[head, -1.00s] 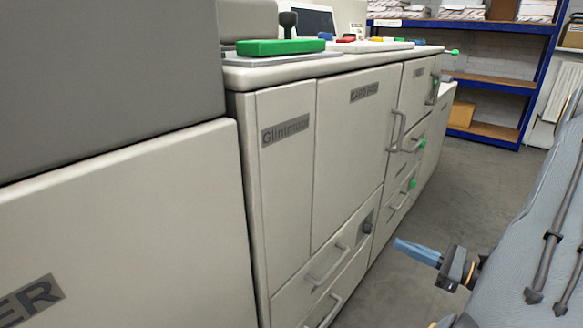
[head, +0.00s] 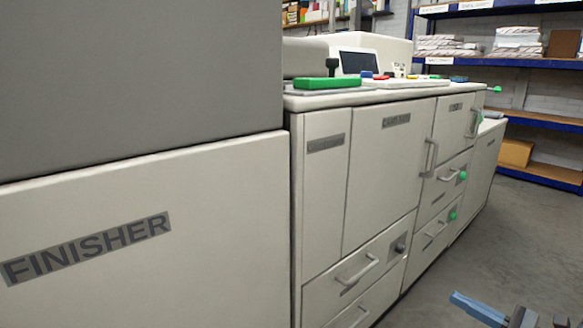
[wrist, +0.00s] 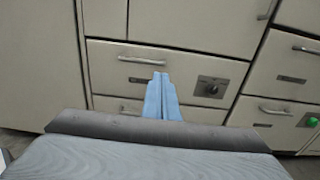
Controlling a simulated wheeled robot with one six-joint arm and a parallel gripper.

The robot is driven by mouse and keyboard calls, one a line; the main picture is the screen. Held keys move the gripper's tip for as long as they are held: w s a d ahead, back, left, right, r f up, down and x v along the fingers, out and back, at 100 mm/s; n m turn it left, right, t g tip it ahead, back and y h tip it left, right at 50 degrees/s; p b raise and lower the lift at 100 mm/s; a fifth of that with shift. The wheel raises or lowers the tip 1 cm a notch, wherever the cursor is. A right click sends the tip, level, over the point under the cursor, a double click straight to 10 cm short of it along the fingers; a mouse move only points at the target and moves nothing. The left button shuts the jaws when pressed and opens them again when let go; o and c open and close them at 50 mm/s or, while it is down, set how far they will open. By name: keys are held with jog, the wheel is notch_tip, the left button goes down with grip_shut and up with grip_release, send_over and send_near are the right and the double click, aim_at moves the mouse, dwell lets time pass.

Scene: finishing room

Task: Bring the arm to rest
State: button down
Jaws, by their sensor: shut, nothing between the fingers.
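My gripper (head: 478,308) shows at the lower right of the head view, in front of the machine's drawers and apart from them. Its blue fingers also show in the wrist view (wrist: 160,78), lying together with nothing between them. Most of my arm is outside the head view.
A long off-white machine (head: 380,180) with doors and drawers runs along the left and middle. A cabinet marked FINISHER (head: 140,230) stands nearest on the left. Drawer handles (head: 357,270) and green knobs (head: 462,175) stick out. Blue shelving (head: 545,125) stands behind. Grey floor (head: 510,240) is clear at right.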

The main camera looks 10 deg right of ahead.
jog(key=a+r+n+g+y, duration=0.1)
jog(key=a+r+n+g, duration=0.3)
jog(key=a, duration=0.4)
jog(key=a+r+n+g+y, duration=0.1)
jog(key=a+r+n+g, duration=0.1)
jog(key=a+n+g, duration=0.45)
jog(key=a+r+n+g+y, duration=0.1)
jog(key=a+r+n+g, duration=0.2)
jog(key=a, duration=0.6)
jog(key=s+a+r+n+g+h, duration=0.2)
jog(key=s+a+r+n+h, duration=0.1)
jog(key=s+a+n+h, duration=0.3)
jog(key=s+a+r+n+g+h, duration=0.2)
jog(key=s+a+r+n+h, duration=0.2)
jog(key=s+a+n, duration=0.3)
jog(key=d+r+n+t+h+p, duration=0.2)
jog(key=d+r+p, duration=0.6)
jog(key=r+p, duration=0.5)
jog(key=s+h+p, duration=0.1)
jog(key=p, duration=0.6)
jog(key=shift+d+r+n, duration=0.2)
jog(key=shift+r+n, duration=0.05)
jog(key=shift+n, duration=0.1)
